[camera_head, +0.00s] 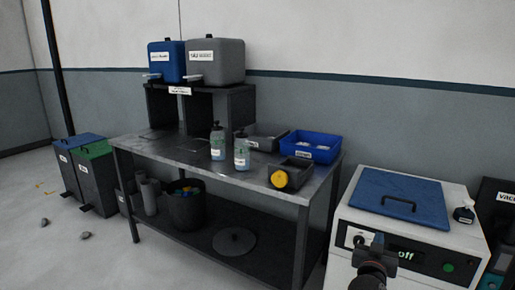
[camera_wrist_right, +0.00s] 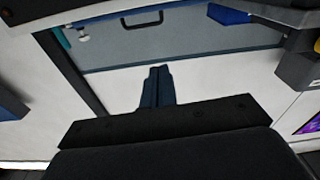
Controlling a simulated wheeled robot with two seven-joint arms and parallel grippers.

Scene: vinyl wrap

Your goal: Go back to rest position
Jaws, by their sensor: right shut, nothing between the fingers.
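My right gripper (camera_head: 375,252) shows at the bottom right of the head view, in front of the white machine (camera_head: 338,226) with a blue lid (camera_head: 399,194) and a display reading "off". It overlaps part of the machine's front panel; I cannot tell the gap between them. In the right wrist view its fingers (camera_wrist_right: 157,75) are together with nothing between them. My left gripper is in neither view.
A metal table (camera_head: 170,147) left of the machine holds two bottles, a blue bin (camera_head: 311,144), dark trays and a yellow round object (camera_head: 279,179). Blue and grey canisters stand on a shelf behind. Open floor lies at the left.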

